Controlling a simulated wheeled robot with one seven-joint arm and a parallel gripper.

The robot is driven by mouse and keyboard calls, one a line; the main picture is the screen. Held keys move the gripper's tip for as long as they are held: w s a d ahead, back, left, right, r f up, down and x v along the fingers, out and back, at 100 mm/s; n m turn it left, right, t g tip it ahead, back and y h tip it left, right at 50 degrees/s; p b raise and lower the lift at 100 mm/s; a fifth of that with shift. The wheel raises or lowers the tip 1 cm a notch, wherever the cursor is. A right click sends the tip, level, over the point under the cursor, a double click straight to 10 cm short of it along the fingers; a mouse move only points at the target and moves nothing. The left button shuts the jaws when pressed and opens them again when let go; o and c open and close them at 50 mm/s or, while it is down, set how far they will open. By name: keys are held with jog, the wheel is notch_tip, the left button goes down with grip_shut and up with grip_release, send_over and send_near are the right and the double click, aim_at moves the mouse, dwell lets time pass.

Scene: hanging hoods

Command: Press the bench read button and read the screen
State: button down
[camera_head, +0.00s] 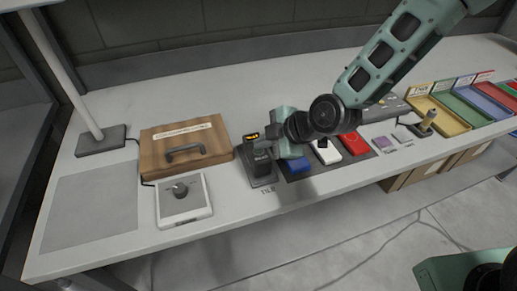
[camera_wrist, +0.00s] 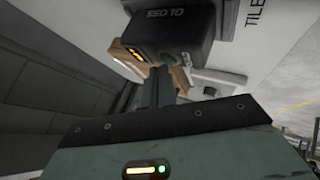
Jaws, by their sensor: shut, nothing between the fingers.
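A black handheld meter (camera_head: 261,166) stands upright on the bench by the printed word TILE. A small screen (camera_head: 250,136) at its top glows orange; its characters are too small to read. The wrist view also shows the meter (camera_wrist: 175,25), with lettering like GLOSS upside down, and its lit screen (camera_wrist: 137,54).
A wooden case (camera_head: 210,143) with a dark handle lies behind the white box. Blue, white and red items stand right of the meter. Coloured trays (camera_head: 439,113) line the right end. A grey mat (camera_head: 92,212) at left is bare. A pole on a base (camera_head: 101,139) stands behind it.

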aim_at(263, 153)
jog(key=shift+f, duration=0.25)
jog(key=shift+r, duration=0.1)
dwell(0.4)
jog(key=shift+r+p, duration=0.35)
jog(key=shift+r, duration=0.4)
notch_tip(263, 153, up, 5)
jog(key=p, duration=0.3)
dwell(0.9)
jog(key=s+d+r+m+g+h, duration=0.1)
jog(key=s+d+r+m+h, duration=0.1)
jog(key=s, duration=0.6)
jog(key=s+d+r+m+g+h, duration=0.2)
jog(key=s+d+r+m, duration=0.3)
jog(key=s+m, duration=0.1)
jog(key=s+d+r+m+g+h, duration=0.1)
jog(key=s+d+r+m+h, duration=0.2)
jog(key=s, duration=0.6)
jog(key=shift+s+d+r+m+g, duration=0.25)
jog(key=shift+s+d+m+g, duration=0.15)
jog(key=shift+m, duration=0.5)
